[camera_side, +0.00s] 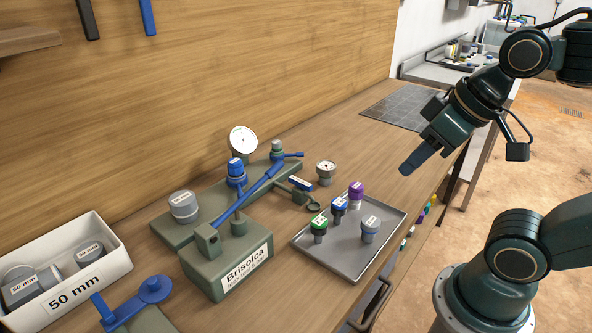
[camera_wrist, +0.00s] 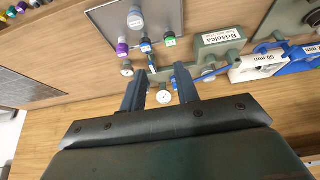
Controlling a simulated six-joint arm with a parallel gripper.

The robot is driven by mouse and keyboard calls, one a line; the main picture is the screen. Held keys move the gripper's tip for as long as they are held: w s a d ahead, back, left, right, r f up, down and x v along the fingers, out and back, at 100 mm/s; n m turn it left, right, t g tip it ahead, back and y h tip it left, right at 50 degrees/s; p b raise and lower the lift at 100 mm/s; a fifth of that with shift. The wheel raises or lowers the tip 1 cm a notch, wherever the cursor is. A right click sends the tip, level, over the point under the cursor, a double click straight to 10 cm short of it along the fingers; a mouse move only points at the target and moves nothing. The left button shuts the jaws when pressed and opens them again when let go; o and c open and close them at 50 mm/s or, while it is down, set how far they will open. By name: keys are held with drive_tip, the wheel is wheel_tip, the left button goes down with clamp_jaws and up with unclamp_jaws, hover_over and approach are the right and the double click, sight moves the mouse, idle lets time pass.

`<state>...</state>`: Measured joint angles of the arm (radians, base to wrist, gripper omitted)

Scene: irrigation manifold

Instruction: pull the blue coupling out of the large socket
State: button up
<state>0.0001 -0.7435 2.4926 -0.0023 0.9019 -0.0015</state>
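In the side view, a blue coupling (camera_side: 236,172) with a white label stands upright on the green-grey manifold (camera_side: 170,235), beside a blue lever. Its lower end and the socket around it are hard to make out. I cannot pick it out surely in the wrist view. My gripper (camera_side: 406,170) is up in the air to the right of the manifold, well apart from the coupling. In the wrist view my gripper (camera_wrist: 161,82) has its two fingers apart with nothing held between them.
A metal tray (camera_side: 318,257) holds green, blue, purple and grey-blue couplings. Gauges (camera_side: 243,141) stand by the manifold, near its blue lever (camera_side: 243,194). A white 50 mm bin (camera_side: 112,242) is at left. The bench by the dark mat (camera_side: 396,106) is clear.

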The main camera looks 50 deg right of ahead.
drive_tip(key=o, duration=0.4)
drive_tip(key=shift+w+r, duration=0.2)
drive_tip(key=shift+w, duration=0.05)
drive_tip(key=shift+c, duration=0.2)
drive_tip(key=shift+o, duration=1.2)
drive_tip(key=w+a+r+n, duration=0.1)
drive_tip(key=w+r, duration=0.2)
drive_tip(key=w, duration=0.2)
drive_tip(key=w+r+n+g, duration=0.1)
drive_tip(key=w+r, duration=0.2)
drive_tip(key=w, duration=0.2)
drive_tip(key=shift+w+a+y, duration=0.35)
drive_tip(key=shift+w+y, duration=0.05)
drive_tip(key=n+g, duration=0.3)
drive_tip(key=n, duration=0.4)
hover_over(235, 161)
drive_tip(key=s+d, duration=0.1)
drive_tip(key=d, duration=0.1)
wheel_tip(235, 161, down, 11)
drive_tip(key=shift+a+r, duration=0.2)
drive_tip(key=shift+s+f, duration=0.1)
drive_tip(key=shift+f, duration=0.05)
drive_tip(key=shift+w+a+f, duration=0.25)
drive_tip(key=shift+f, duration=1.95)
drive_tip(key=shift+w+a+f, duration=0.2)
drive_tip(key=shift+a+f, duration=0.05)
drive_tip(key=shift+f, duration=2)
drive_tip(key=shift+w+a+f, duration=0.25)
drive_tip(key=shift+f, duration=1.95)
drive_tip(key=shift+c, duration=0.4)
